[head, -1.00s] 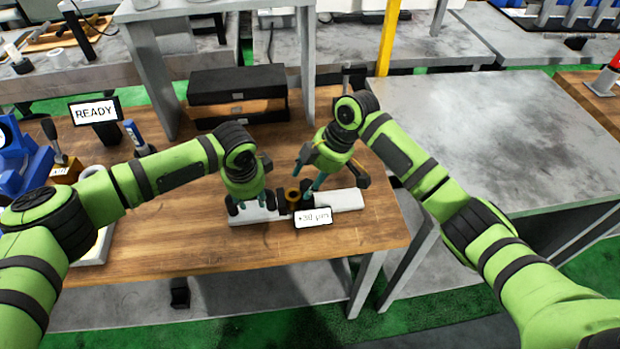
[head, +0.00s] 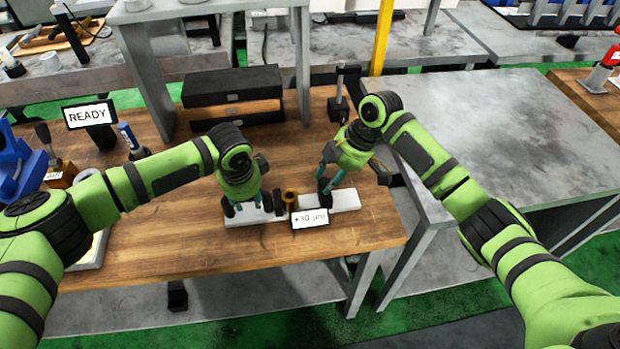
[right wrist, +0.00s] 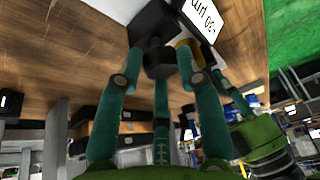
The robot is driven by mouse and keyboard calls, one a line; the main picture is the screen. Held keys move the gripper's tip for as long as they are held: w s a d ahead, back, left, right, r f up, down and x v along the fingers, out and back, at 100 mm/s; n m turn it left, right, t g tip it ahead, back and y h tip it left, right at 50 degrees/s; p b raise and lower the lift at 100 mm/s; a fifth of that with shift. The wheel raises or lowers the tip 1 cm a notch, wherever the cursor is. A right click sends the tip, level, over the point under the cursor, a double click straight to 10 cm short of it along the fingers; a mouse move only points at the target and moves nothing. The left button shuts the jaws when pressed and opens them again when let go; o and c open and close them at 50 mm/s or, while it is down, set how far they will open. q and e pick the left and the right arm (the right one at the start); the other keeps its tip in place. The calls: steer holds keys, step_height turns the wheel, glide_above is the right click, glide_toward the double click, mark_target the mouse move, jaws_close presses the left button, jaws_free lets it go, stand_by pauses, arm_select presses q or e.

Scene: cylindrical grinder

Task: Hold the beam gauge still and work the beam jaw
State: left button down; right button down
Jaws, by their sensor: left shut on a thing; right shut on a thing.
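The beam gauge is a pale grey bar (head: 347,201) lying near the front of the wooden bench. A brass ring-like part (head: 290,197) stands at its middle, beside a dark block (head: 278,203). Its small display (head: 310,219) reads about +30 µm. My left gripper (head: 247,209) is shut on the left part of the bar. My right gripper (head: 324,193) is shut at the bar right of the brass part. In the right wrist view its teal fingers close around a dark round knob (right wrist: 158,62) on a black block (right wrist: 150,25), seemingly the beam jaw. The grip contact is partly hidden.
A READY sign (head: 90,115) and a blue-capped tube (head: 131,140) stand at the left. A black drawer unit (head: 233,95) is behind the gauge, and a dark upright stand (head: 340,105) behind my right gripper. The grey table (head: 500,140) at right is bare.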

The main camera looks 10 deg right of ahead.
arm_select(q)
steer(key=shift+a+f, duration=0.15)
arm_select(e)
steer(key=shift+d, duration=1.35)
steer(key=c, duration=0.9)
jaws_free()
steer(key=shift+o, duration=0.2)
steer(key=v, duration=1.2)
steer(key=shift+s+r, duration=0.1)
